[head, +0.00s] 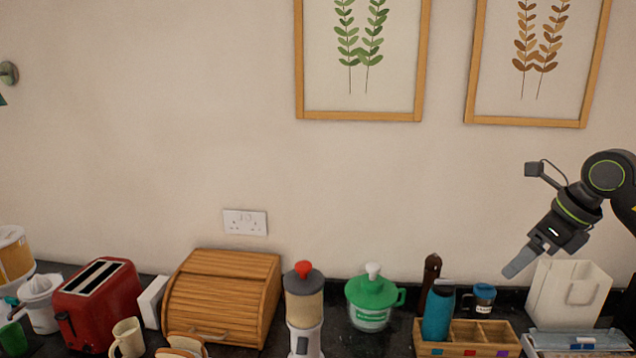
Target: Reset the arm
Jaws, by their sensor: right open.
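My right gripper (522,262) hangs at the right of the head view, on the dark arm that comes in from the right edge. It points down and to the left, in front of the wall and just left of and above a white bag-like holder (565,292). It is open, and I see nothing held in it. Its fingers are seen nearly side-on, so the gap between them is hard to make out. My left gripper is out of view.
A wooden divided tray (428,348) with a teal bottle (437,315) by it stands below left of the gripper. Further left are a green-lidded jug (371,318), a red-topped dispenser (304,309), a wooden bread box (222,295) and a red toaster (98,304).

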